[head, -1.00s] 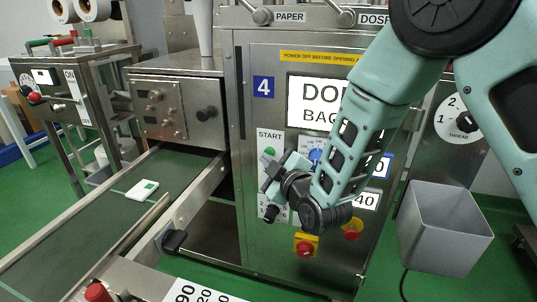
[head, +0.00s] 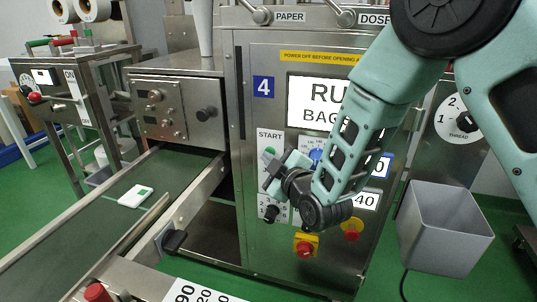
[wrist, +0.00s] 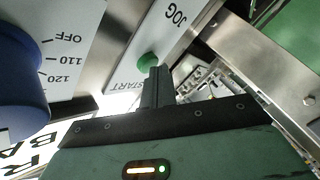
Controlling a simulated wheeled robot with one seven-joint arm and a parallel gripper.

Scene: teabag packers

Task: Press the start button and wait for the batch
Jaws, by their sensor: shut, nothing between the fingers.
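The green start button (head: 270,152) is on a white plate marked START on the machine's front panel. In the wrist view the green button (wrist: 148,61) is just beyond the tips of my gripper (wrist: 158,76), which is shut and empty. In the head view my gripper (head: 271,172) is in front of the plate, a little below the button. I cannot tell whether the fingertips touch it. The machine's display (head: 318,105) is partly hidden by my arm; it begins with "RU" and "BAG". A white teabag packet (head: 135,196) with a green tag lies on the dark green conveyor (head: 110,225).
A red emergency button on yellow (head: 305,245) and a red-yellow knob (head: 352,229) sit below my wrist. A blue dial (wrist: 20,75) is beside my gripper. A grey bin (head: 445,228) hangs at the right. A numbered machine (head: 262,88) plate reads 4.

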